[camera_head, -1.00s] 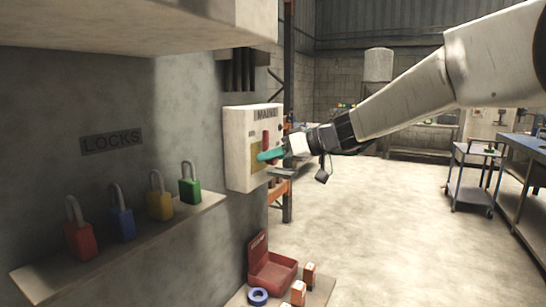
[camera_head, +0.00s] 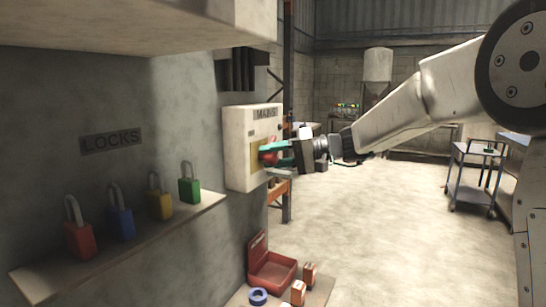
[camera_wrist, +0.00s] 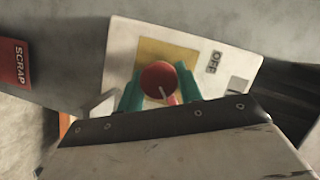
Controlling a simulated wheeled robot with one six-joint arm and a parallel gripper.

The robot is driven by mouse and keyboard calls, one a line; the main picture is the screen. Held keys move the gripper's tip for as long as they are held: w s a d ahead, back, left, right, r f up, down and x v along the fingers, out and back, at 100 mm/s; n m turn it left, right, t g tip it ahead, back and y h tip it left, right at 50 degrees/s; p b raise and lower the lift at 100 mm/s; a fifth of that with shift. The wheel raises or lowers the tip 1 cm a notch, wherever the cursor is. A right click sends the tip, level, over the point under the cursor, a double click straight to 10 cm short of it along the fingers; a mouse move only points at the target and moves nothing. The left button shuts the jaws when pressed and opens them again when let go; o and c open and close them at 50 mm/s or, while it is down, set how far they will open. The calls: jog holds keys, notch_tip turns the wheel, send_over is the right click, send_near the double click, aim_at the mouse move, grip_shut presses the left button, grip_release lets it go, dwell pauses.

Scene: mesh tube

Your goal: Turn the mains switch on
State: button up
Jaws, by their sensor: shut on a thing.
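The mains switch box (camera_head: 238,150) is a pale box on the grey wall, with a MAINS label at its top and a yellow plate on its front. A red switch handle (camera_wrist: 159,79) stands out from the yellow plate in the wrist view. My gripper (camera_head: 272,152) has green fingers, and it also shows in the wrist view (camera_wrist: 158,88). The fingers are shut on the red handle, one on each side. The OFF label (camera_wrist: 214,62) is to the right of the handle in the wrist view. The fingers hide part of the handle in the head view.
A shelf (camera_head: 205,208) on the wall at left holds several coloured padlocks under a LOCKS sign (camera_head: 112,142). An open red box (camera_head: 272,268) sits below the switch box. A trolley (camera_head: 474,178) stands at right. The floor between is clear.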

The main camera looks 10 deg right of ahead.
jog(key=m, duration=0.2)
jog(key=m+y, duration=0.1)
jog(key=shift+f+m+y, duration=0.15)
jog(key=shift+m+y, duration=0.15)
jog(key=shift+m, duration=0.1)
jog(key=shift+m+y, duration=0.6)
jog(key=shift+m, duration=1.2)
jog(key=o, duration=1)
jog(key=shift+d, duration=0.15)
jog(key=v, duration=0.7)
jog(key=shift+s+d+f, duration=0.1)
jog(key=shift+d+f, duration=0.05)
jog(key=shift+d, duration=0.15)
